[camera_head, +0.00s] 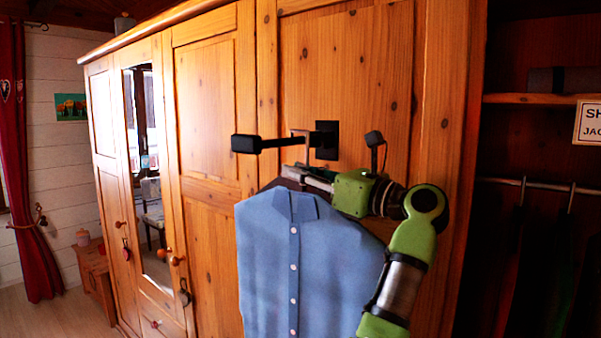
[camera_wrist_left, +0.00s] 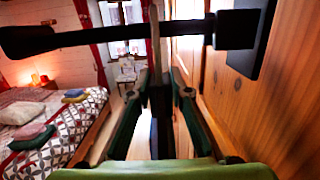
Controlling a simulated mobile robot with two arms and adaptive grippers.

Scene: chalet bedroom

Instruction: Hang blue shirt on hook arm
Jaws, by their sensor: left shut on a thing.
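The blue shirt (camera_head: 265,260) hangs buttoned and upright from a hanger, in front of the wardrobe door in the head view. The black hook arm (camera_head: 272,144) sticks out from a dark plate (camera_head: 327,138) on the door, just above the collar. It crosses the top of the left wrist view (camera_wrist_left: 110,38). My left gripper (camera_head: 308,178) is shut on the shirt's hanger, just below the arm; it also shows in the left wrist view (camera_wrist_left: 160,95). The hanger's hook (camera_head: 307,148) overlaps the arm; I cannot tell whether it rests on it. My right gripper is out of view.
The wooden wardrobe (camera_head: 205,110) fills the middle, close behind the shirt. An open closet with a rail (camera_head: 535,184) and dark garments stands at the right. A bed (camera_wrist_left: 60,130) with folded cloths is left in the left wrist view. Floor is free at the far left.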

